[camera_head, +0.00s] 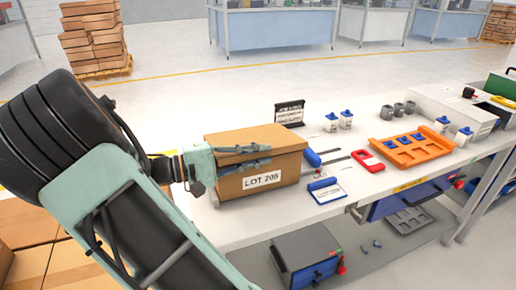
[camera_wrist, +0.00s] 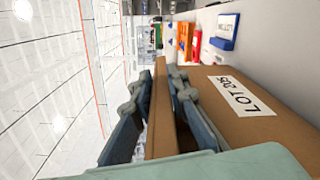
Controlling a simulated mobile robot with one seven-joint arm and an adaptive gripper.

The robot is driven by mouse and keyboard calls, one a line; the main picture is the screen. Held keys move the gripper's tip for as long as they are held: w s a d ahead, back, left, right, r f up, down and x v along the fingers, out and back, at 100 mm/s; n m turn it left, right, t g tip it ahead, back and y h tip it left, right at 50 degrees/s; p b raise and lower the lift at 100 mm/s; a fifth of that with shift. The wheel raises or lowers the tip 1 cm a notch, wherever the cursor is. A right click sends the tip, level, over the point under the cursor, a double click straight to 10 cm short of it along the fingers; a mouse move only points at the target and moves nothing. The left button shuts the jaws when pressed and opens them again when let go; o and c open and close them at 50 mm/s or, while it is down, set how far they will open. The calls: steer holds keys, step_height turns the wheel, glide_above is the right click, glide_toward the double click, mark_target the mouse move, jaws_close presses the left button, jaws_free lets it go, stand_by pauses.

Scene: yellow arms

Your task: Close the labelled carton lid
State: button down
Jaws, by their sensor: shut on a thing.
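The brown cardboard carton (camera_head: 285,172), with a white "LOT 205" label (camera_head: 262,180), stands at the table's left end. Its label also shows in the wrist view (camera_wrist: 240,96). The carton lid (camera_head: 255,136) looks level, or nearly so, over the box; a small gap cannot be ruled out. My gripper (camera_head: 262,156) reaches in from the left, one finger above the other along the label side. In the wrist view my gripper (camera_wrist: 157,84) has a finger on each side of the brown lid edge (camera_wrist: 161,120) and is shut on it. The carton's inside is hidden.
Right of the carton lie a blue-handled tool (camera_head: 312,158), a blue-and-white label holder (camera_head: 326,190) and a red item (camera_head: 368,161). A black-framed sign (camera_head: 289,113) stands behind it. An orange tray (camera_head: 412,150) sits farther right. The white tabletop (camera_head: 230,226) is bare before the carton.

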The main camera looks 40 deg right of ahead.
steer(key=shift+s+f, duration=0.1)
steer(key=shift+f, duration=0.5)
steer(key=c, duration=2)
jaws_free()
steer(key=shift+a, duration=0.1)
steer(key=v, duration=1.2)
